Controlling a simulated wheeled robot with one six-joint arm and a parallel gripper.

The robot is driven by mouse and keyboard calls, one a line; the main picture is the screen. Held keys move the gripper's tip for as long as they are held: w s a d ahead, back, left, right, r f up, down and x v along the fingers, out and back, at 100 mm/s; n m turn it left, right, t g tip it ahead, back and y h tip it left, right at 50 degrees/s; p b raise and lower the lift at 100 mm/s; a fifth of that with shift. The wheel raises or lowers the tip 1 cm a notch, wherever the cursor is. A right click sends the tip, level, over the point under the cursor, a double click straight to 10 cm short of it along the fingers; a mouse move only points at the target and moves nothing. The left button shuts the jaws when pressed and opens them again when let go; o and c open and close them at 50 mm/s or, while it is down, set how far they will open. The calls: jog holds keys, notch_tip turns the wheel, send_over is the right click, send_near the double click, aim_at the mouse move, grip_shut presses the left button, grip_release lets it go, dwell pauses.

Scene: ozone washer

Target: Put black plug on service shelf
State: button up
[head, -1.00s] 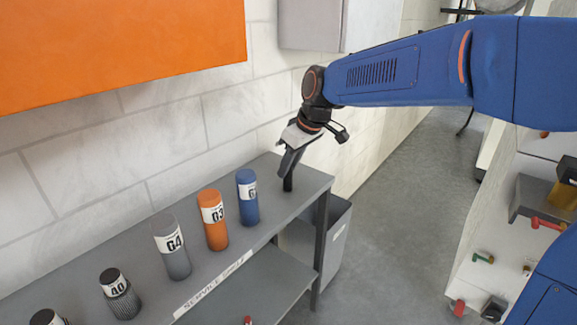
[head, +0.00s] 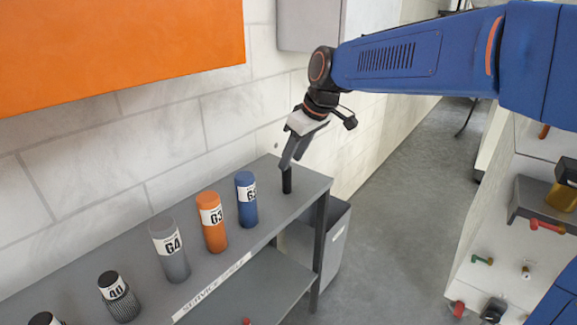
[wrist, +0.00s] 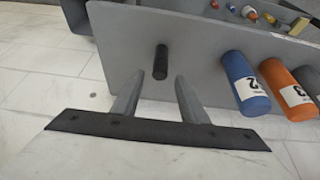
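The black plug (head: 287,181) stands upright on the grey service shelf (head: 306,189), near its far right end. In the wrist view the plug (wrist: 160,62) stands beyond the fingertips, with a gap around it. My gripper (head: 286,166) is just above the plug in the head view, tilted down toward it. In the wrist view the two fingers of my gripper (wrist: 157,80) are spread apart with nothing between them. The shelf (wrist: 190,40) also shows in the wrist view.
A blue cylinder (head: 247,204), an orange cylinder (head: 212,225), a grey cylinder (head: 170,252) and a dark ribbed one (head: 122,303) stand along the shelf to the left. A grey bin (head: 333,240) is on the floor at the shelf's right end. The wall is close behind.

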jog(key=v, duration=0.7)
jog(key=shift+r, duration=0.15)
jog(key=shift+s+d, duration=0.1)
jog(key=shift+d, duration=0.05)
jog(key=s+d+f+m+t+h, duration=0.1)
jog(key=s+d+f+m, duration=0.2)
jog(key=s+d, duration=0.45)
jog(key=s+d+f+m+h, duration=0.1)
jog(key=s+d+f+m, duration=0.1)
jog(key=s+d+f, duration=0.5)
jog(key=s+d+f+m+h, duration=0.1)
jog(key=s+d+f+m, duration=0.4)
jog(key=s+d+f, duration=0.3)
jog(key=s+d, duration=0.3)
jog(key=s, duration=0.1)
jog(key=shift+s+t+h, duration=0.3)
jog(key=shift+t+h, duration=0.1)
jog(key=shift+d+f, duration=0.1)
